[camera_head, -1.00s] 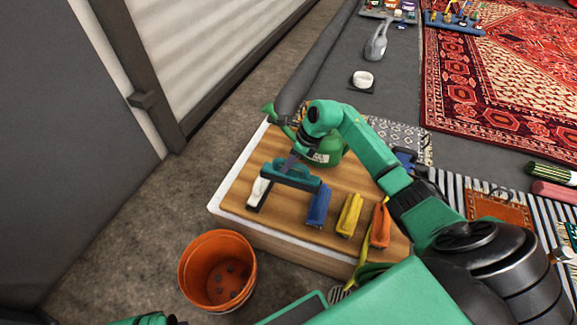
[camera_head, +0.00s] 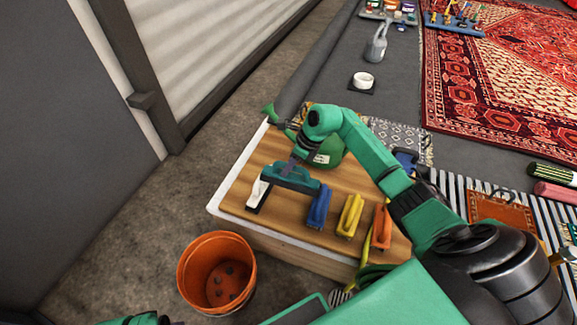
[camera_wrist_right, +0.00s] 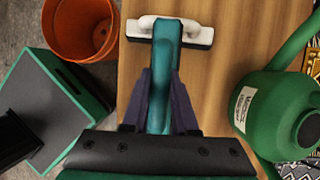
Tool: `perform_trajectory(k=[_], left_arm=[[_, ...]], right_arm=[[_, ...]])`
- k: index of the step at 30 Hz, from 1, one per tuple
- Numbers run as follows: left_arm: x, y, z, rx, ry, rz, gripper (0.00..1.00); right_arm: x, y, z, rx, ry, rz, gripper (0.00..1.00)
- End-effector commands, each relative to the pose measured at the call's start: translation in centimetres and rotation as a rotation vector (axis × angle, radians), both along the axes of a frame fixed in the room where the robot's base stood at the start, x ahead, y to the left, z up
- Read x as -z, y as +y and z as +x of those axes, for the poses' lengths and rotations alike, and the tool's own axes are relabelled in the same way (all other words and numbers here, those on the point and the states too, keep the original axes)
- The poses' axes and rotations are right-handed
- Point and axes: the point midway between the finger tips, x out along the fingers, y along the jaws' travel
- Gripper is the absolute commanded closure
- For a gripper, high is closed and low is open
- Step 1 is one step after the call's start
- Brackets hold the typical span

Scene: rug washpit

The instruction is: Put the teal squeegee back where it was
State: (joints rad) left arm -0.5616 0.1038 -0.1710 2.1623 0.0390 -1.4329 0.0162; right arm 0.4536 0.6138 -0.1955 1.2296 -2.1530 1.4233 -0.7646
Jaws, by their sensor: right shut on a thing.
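The teal squeegee (camera_head: 291,178) is held in my right gripper (camera_head: 292,163) over the wooden board (camera_head: 287,226). It is between the white squeegee (camera_head: 257,191) and the blue squeegee (camera_head: 319,206). I cannot tell whether it touches the board. In the right wrist view the dark fingers (camera_wrist_right: 160,100) are closed on both sides of its teal handle (camera_wrist_right: 165,45), and a white squeegee (camera_wrist_right: 200,34) lies beyond the handle's end. Only a sliver of my left arm shows at the bottom left of the head view; its fingers are out of frame.
A yellow squeegee (camera_head: 349,216) and an orange squeegee (camera_head: 381,226) lie right of the blue one. A green watering can (camera_head: 328,152) stands behind my gripper. An orange bucket (camera_head: 217,272) is on the floor at the board's front left.

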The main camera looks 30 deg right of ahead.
Motion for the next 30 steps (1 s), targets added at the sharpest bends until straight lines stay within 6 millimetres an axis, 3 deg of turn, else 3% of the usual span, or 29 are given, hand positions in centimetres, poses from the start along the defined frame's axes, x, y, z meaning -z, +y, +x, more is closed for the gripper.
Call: perform_trajectory(k=[7,8,9,10,20,23,26,30], left_arm=[[-0.6,-0.1,-0.5,0.002,0.007,-0.003,0.57],[-0.6,-0.1,-0.5,0.002,0.006,-0.003,0.57],[-0.6,0.0,-0.5,0.001,0.006,-0.003,0.57],[-0.6,0.0,-0.5,0.001,0.006,-0.003,0.57],[-0.7,0.0,-0.3,0.000,0.001,-0.002,0.57],[0.5,0.1,0.0,-0.005,0.005,0.002,0.57],[2.2,0.3,-0.1,-0.010,0.010,0.009,0.57],[4.3,0.7,-0.4,-0.016,0.016,0.019,0.57]], right_arm=[[0.2,0.0,0.0,0.000,-0.001,0.000,1.00],[0.2,0.0,0.0,0.000,-0.001,-0.001,0.62],[0.2,0.0,0.0,0.000,-0.001,-0.001,0.47],[0.2,0.0,0.0,0.000,-0.001,-0.001,0.43],[0.0,0.0,0.0,0.000,0.000,0.000,0.43],[-0.7,0.0,0.0,0.000,-0.001,0.001,0.43],[-2.0,-0.3,0.0,0.002,-0.003,-0.002,0.43],[-6.0,-1.9,-1.1,0.001,-0.003,-0.008,0.43]])
